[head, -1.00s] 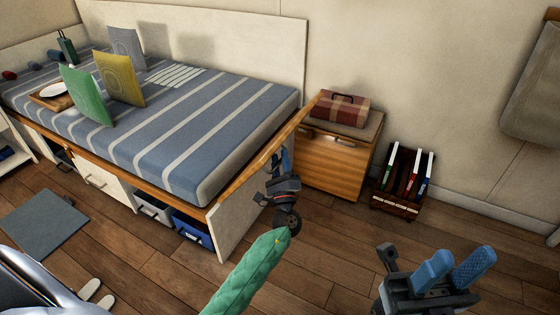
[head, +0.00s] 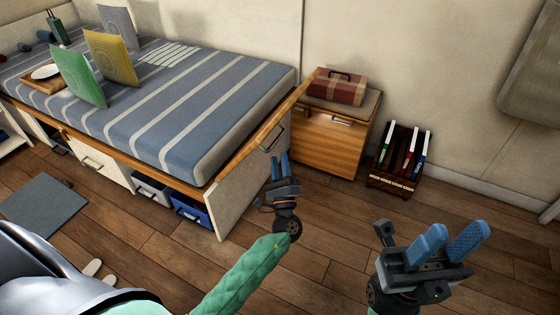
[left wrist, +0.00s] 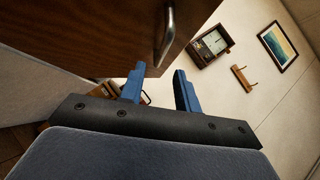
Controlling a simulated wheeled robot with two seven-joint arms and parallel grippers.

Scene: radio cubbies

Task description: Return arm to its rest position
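My left gripper (head: 280,159) is in the middle of the head view, at the end of my green-sleeved arm. Its two blue fingers point up, stand apart and hold nothing. It appears just below the metal handle (head: 272,139) on the bed's end panel; I cannot tell the exact distance. In the left wrist view the same gripper (left wrist: 160,77) shows a clear gap between its fingers, with a brown panel and its metal handle (left wrist: 167,35) beyond. My right gripper (head: 452,235) is at the lower right over the floor, its blue fingers apart and empty.
The bed (head: 200,120) with its pale end panel (head: 232,197) stands left of my left gripper. A wooden cabinet (head: 325,150) carries a plaid case (head: 337,90). A book rack (head: 393,180) stands right of it. The floor between my grippers is clear.

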